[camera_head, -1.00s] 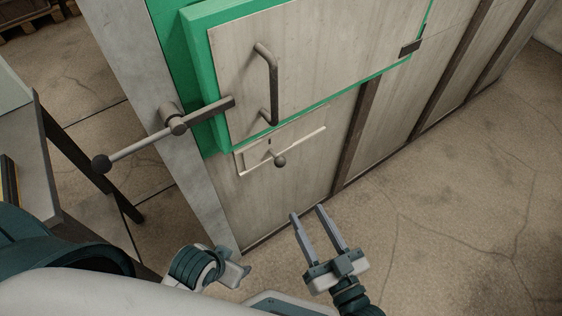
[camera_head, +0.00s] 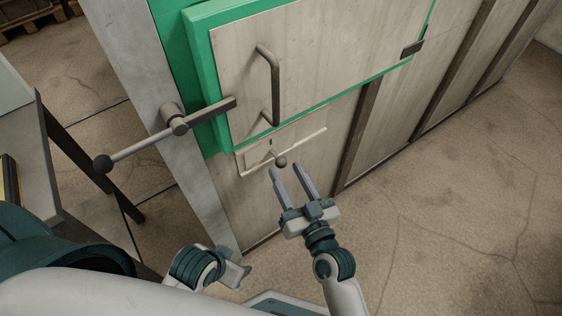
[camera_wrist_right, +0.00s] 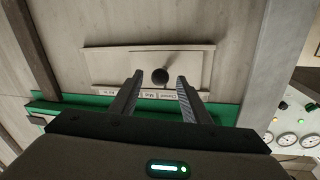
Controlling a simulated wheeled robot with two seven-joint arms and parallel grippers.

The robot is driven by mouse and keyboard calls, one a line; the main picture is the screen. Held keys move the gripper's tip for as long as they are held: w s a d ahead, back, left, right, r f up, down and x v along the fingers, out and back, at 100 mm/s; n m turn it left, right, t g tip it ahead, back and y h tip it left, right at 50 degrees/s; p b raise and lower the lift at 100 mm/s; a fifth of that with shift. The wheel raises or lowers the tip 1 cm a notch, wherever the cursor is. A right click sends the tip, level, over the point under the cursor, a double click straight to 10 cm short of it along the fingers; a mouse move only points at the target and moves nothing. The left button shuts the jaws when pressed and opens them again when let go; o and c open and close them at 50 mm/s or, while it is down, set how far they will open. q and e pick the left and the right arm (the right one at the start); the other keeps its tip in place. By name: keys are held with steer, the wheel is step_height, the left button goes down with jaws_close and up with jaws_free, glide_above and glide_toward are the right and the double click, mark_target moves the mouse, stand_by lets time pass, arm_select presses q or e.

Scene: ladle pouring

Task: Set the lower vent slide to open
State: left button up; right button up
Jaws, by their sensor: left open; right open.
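The lower vent slide (camera_head: 258,157) is a pale plate in a shallow frame low on the oven front, under the green-edged door. Its dark round knob (camera_head: 281,162) sticks out on a short stem. In the right wrist view the knob (camera_wrist_right: 160,76) appears between my open fingertips, but I cannot tell whether they reach around it. My right gripper (camera_head: 285,170) is open and empty, just in front of and below the knob. Small label plates (camera_wrist_right: 155,95) along the frame show upside down and partly hidden. My left gripper (camera_head: 238,272) is low in view, away from the slide.
The door has a bar handle (camera_head: 271,85) above the slide. A latch lever with a ball end (camera_head: 103,164) juts out at left. A table (camera_head: 40,180) stands at far left. The floor at right is clear. Gauges (camera_wrist_right: 287,139) show in the wrist view.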

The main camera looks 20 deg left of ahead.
mark_target(282, 161)
steer(key=shift+x, duration=2.2)
jaws_close()
steer(key=shift+w+d, duration=0.1)
